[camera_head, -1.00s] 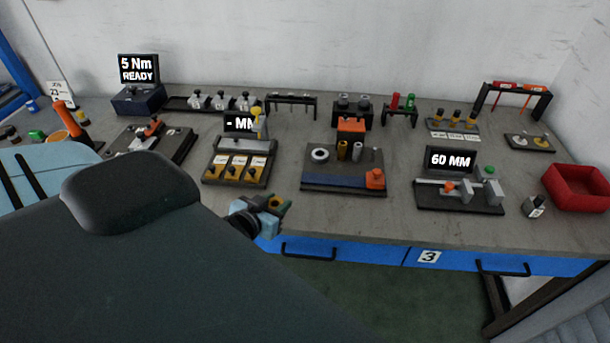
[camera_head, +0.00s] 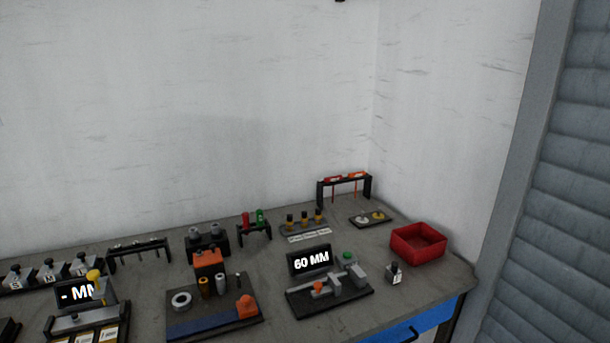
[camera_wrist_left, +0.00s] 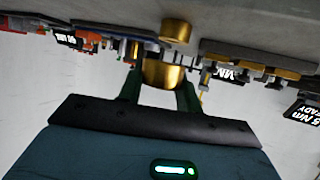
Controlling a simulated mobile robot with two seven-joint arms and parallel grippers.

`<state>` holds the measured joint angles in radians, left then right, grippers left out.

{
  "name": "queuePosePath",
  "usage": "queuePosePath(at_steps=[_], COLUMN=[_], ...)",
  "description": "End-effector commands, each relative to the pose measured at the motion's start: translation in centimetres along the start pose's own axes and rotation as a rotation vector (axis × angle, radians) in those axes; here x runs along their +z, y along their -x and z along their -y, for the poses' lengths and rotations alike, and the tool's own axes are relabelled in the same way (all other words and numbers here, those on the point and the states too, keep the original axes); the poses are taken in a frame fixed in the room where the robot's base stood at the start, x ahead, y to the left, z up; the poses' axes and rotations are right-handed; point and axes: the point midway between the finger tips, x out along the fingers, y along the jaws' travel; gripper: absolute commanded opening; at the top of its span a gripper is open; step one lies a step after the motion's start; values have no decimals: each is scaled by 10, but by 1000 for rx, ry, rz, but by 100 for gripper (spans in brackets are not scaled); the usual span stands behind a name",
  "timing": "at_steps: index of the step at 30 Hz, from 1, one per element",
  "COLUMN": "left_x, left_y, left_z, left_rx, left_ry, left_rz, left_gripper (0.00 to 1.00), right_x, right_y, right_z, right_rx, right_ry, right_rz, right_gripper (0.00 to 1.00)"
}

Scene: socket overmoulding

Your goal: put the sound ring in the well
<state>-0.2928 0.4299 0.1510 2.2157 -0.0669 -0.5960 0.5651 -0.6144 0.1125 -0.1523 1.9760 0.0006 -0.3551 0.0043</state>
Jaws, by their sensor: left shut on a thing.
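A gold, round part (camera_wrist_left: 163,73) sits between the two dark green fingers of my left gripper (camera_wrist_left: 161,80) in the left wrist view. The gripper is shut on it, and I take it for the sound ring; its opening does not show. Another gold round shape (camera_wrist_left: 176,31) shows just above it; I cannot tell whether it is separate. My left gripper is out of the head view. No well can be made out for certain. A dark station plate (camera_head: 245,318) carries a pale grey ring (camera_head: 181,300), small upright cylinders (camera_head: 205,286) and an orange block (camera_head: 247,307).
The 60 MM gauge station (camera_head: 330,295) stands right of the plate, with a small weight-like block (camera_head: 395,274) and a red bin (camera_head: 418,243) beyond. Racks (camera_head: 207,243) line the back. A dark tray holding a white and a gold disc (camera_head: 377,215) lies at the back right. Bare bench shows at the front right.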

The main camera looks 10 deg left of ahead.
Motion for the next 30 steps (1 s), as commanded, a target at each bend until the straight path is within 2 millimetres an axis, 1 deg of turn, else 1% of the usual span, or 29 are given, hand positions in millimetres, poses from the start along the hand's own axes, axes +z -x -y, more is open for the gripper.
queuePosePath(at_steps=[1,2,5,6,8,9,12,15,18,21,24,30], left_x=[-9,-13,-32,-41,-55,-65,-89,-109,-123,-132,-135,-135], left_y=[-3,-5,-12,-14,-15,-16,-14,-9,-4,0,2,2], left_z=[-12,-19,-50,-64,-85,-99,-131,-156,-174,-184,-189,-190], left_rx=[9,12,29,39,56,67,93,118,134,145,151,151], left_ry=[6,7,9,9,4,0,-15,-32,-50,-60,-66,-68], left_rz=[-8,-6,-5,-4,-2,-2,-2,-4,-6,-6,-6,-5], left_gripper=[10,10,10,10,10,10,10,10,10,10,10,10], right_x=[-1,-2,-3,-4,-5,-5,-6,-7,-8,-8,-8,-8], right_y=[0,0,1,1,1,1,1,1,1,1,1,1], right_z=[-1,-1,-2,-2,-3,-4,-4,-4,-5,-5,-4,-3], right_rx=[0,0,0,1,1,1,2,2,3,3,3,4], right_ry=[2,4,8,10,13,14,16,17,17,16,14,8], right_rz=[-2,-3,-5,-7,-8,-9,-11,-13,-14,-14,-14,-15], right_gripper=[36,36,36,36,36,36,36,36,36,36,36,36])
